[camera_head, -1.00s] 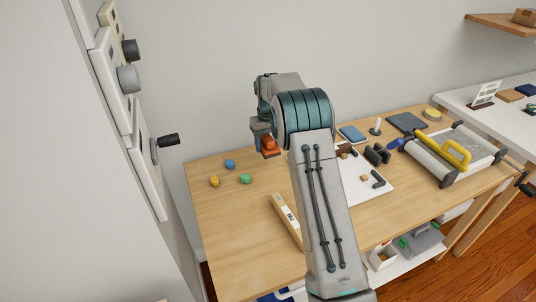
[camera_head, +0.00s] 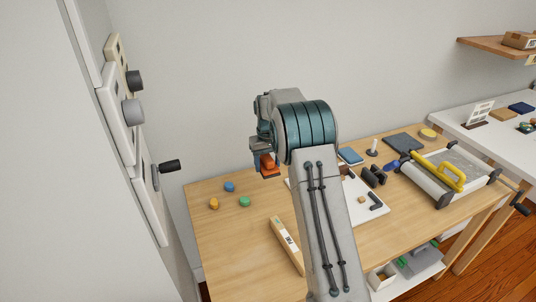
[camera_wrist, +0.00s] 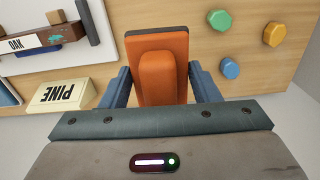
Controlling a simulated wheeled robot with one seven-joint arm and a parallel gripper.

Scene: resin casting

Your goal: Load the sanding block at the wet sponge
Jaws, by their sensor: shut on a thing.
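The sanding block is an orange block with a dark face (camera_wrist: 165,70). It sits between the two blue fingers of my gripper (camera_wrist: 162,85), which is shut on it. In the head view the block (camera_head: 268,166) hangs from my gripper above the back of the wooden table (camera_head: 235,245), left of the white board. A yellow rounded pad (camera_head: 428,134) lies at the table's back right, and a blue pad (camera_head: 350,156) lies behind the board. I cannot tell for sure which one is the wet sponge. My gripper is apart from both.
Blue, green and orange knobs (camera_head: 229,187) lie at the table's left. A wooden bar with a label (camera_head: 288,244) lies in front. The white board (camera_head: 372,210) carries small parts. A roller press with a yellow handle (camera_head: 452,177) stands at right.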

